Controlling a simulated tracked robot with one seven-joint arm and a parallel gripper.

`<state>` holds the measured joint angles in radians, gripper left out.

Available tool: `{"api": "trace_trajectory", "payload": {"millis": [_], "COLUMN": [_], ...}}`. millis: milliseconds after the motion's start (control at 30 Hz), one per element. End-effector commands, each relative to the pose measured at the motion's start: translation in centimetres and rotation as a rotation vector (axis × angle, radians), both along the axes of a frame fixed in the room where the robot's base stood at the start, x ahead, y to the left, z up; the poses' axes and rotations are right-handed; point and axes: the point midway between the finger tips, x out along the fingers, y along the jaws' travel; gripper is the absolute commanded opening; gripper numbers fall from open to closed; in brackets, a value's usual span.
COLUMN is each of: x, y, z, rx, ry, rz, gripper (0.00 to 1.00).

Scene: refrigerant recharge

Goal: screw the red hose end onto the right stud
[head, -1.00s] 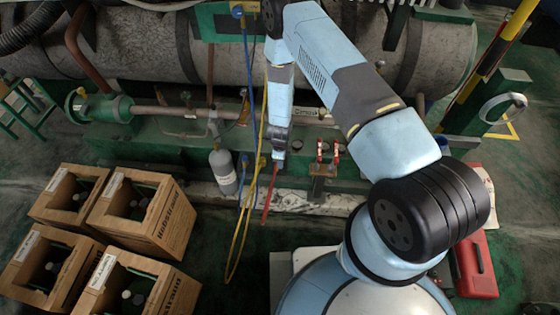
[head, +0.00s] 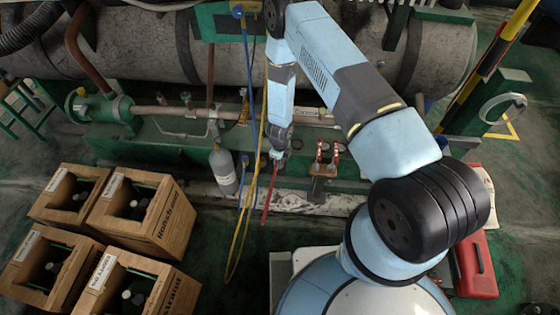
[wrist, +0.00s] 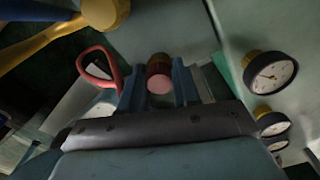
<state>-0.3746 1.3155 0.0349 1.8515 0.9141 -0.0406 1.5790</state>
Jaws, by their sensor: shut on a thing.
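My gripper (head: 277,155) hangs at the front of the green machine base in the head view. In the wrist view, my gripper (wrist: 159,88) is shut on the red hose end (wrist: 160,82), a dark brassy fitting with a pinkish-red round face between the fingers. The red hose (head: 267,205) hangs down below my gripper in the head view. A red loop (wrist: 92,64) shows left of the fingers in the wrist view. I cannot make out the right stud in either view, nor whether the hose end touches it.
Two red-handled valves (head: 328,152) stand on a bracket right of my gripper. Yellow (head: 238,245) and blue hoses hang to its left, by a grey cylinder (head: 223,170). Dial gauges (wrist: 269,73) sit at right in the wrist view. Wooden crates (head: 150,225) stand at lower left.

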Motion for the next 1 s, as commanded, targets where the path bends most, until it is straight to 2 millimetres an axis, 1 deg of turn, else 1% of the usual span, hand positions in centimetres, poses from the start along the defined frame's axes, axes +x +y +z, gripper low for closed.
{"api": "trace_trajectory", "payload": {"millis": [200,267,300,500,600,867,1000], "x": [-0.1,-0.1,-0.1,0.0,0.0,0.0,0.1], "y": [0.0,0.0,0.0,0.0,0.0,0.0,0.0], "z": [-0.1,-0.1,-0.1,-0.1,-0.1,0.1,1.0], "rx": [-0.001,0.000,-0.001,0.000,0.000,0.000,0.000], "ry": [0.002,0.003,0.002,0.001,0.000,0.000,-0.001], "rz": [-0.216,-0.264,-0.265,-0.260,-0.259,-0.258,-0.258], "gripper": [0.02,0.02,0.34,0.53,0.61,0.61,0.61]}}
